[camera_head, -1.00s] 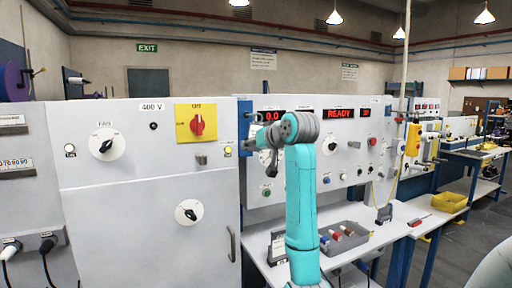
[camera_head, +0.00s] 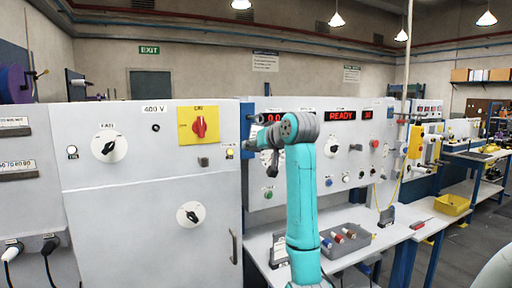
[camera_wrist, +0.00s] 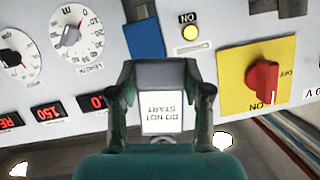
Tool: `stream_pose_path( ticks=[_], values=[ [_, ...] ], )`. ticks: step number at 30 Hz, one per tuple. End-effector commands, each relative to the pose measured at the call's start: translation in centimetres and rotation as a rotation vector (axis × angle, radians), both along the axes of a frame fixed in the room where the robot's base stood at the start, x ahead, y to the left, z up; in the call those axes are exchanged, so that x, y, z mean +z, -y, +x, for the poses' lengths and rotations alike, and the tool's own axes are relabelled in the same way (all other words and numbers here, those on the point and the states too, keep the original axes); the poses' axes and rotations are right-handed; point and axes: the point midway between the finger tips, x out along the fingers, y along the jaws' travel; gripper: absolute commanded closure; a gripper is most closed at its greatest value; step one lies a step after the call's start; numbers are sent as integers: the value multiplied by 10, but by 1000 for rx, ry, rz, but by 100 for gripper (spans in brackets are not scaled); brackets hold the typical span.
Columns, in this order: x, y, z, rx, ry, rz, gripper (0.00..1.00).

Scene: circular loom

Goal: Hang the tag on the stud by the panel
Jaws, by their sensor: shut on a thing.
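My gripper (camera_wrist: 163,88) is shut on the tag (camera_wrist: 162,113), a white plate reading "DO NOT START" with a grey upper part between the fingers. The lettering is upside down in the wrist view. In the head view my gripper (camera_head: 256,145) is in front of the seam between the grey cabinet and the READY panel (camera_head: 342,115). The tag cannot be made out there. A small grey block (camera_head: 203,161) sits under the yellow switch plate; it also shows at the wrist view's top right (camera_wrist: 292,8). I cannot tell whether it is the stud.
The yellow plate with red knob (camera_head: 199,126) and a lit ON lamp (camera_wrist: 190,32) are near my gripper. A blue post (camera_wrist: 144,38) stands beside the dial panel. Below, a bench (camera_head: 262,243) holds a grey tray (camera_head: 360,236) of coloured parts.

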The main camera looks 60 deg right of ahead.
Motion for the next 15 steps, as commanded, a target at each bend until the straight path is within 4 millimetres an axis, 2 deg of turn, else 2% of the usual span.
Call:
stream_pose_path(
  ticks=[15],
  values=[
    [0, 7, 11, 0, 0, -1, 93]
  ],
)
